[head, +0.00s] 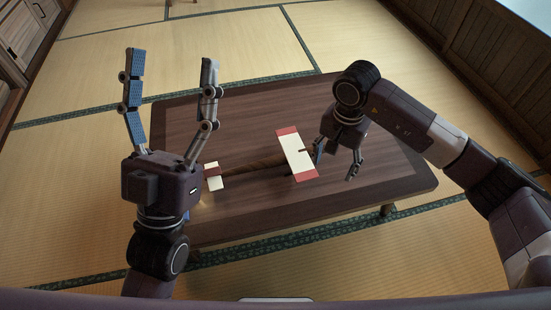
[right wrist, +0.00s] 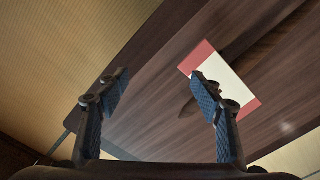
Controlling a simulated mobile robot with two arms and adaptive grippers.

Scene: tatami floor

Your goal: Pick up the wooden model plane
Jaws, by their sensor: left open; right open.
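The wooden model plane lies on the low dark table (head: 240,225). Its white wing with red tips (head: 296,157) is toward the right, its brown body (head: 252,165) runs left, and its small white tail (head: 213,178) is near my left gripper. My right gripper (head: 338,168) is open, pointing down just right of the wing. In the right wrist view, the wing (right wrist: 235,82) shows behind the right-hand finger, and the space between the fingers of my right gripper (right wrist: 160,100) is empty. My left gripper (head: 168,92) is open and empty, fingers pointing up, left of the plane.
Tatami floor (head: 385,65) surrounds the table, with dark green borders. A wooden cabinet (head: 28,30) stands at the far left and a wood-panelled wall (head: 480,60) at the right. The table's back and front areas are clear.

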